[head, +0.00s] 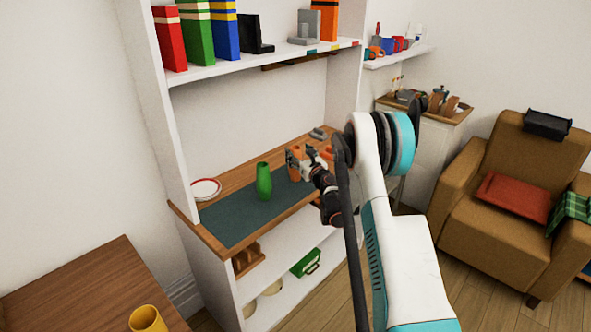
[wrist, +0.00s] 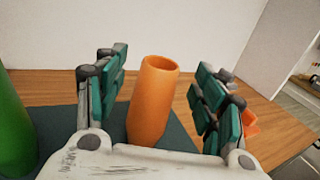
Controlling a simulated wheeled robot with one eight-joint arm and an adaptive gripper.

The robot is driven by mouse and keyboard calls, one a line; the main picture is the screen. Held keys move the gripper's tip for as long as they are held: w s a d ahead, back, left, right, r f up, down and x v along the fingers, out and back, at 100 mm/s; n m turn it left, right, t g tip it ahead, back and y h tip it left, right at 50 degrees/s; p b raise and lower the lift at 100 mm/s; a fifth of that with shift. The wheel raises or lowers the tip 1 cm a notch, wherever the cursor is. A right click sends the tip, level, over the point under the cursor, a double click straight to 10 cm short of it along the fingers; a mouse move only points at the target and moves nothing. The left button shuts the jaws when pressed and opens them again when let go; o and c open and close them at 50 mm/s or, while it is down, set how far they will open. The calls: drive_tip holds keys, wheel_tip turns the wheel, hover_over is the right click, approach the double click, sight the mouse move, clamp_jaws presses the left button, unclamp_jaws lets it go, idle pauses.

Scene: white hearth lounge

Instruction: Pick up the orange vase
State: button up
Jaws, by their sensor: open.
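The orange vase (wrist: 152,100) stands upright on the dark mat (wrist: 180,133) in the wrist view. My gripper (wrist: 160,78) is open, with one finger on each side of the vase. A visible gap separates the vase from the fingers, and the gripper's palm hides its base. In the head view my gripper (head: 304,163) is over the shelf counter, and the orange vase (head: 296,166) is partly hidden by it.
A green vase (head: 264,181) stands left of the orange one, also at the left edge of the wrist view (wrist: 12,125). Another orange object (wrist: 250,122) is right of my gripper. A shelf (head: 270,62) with books hangs above.

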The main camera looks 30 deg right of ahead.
drive_tip(key=w, duration=0.2)
drive_tip(key=shift+w+f+b, duration=0.25)
drive_tip(key=shift+w+b, duration=0.05)
drive_tip(key=shift+b, duration=0.1)
drive_tip(key=shift+w+d+r, duration=0.1)
drive_tip(key=shift+w+r, duration=0.05)
drive_tip(key=shift+w, duration=0.3)
clamp_jaws()
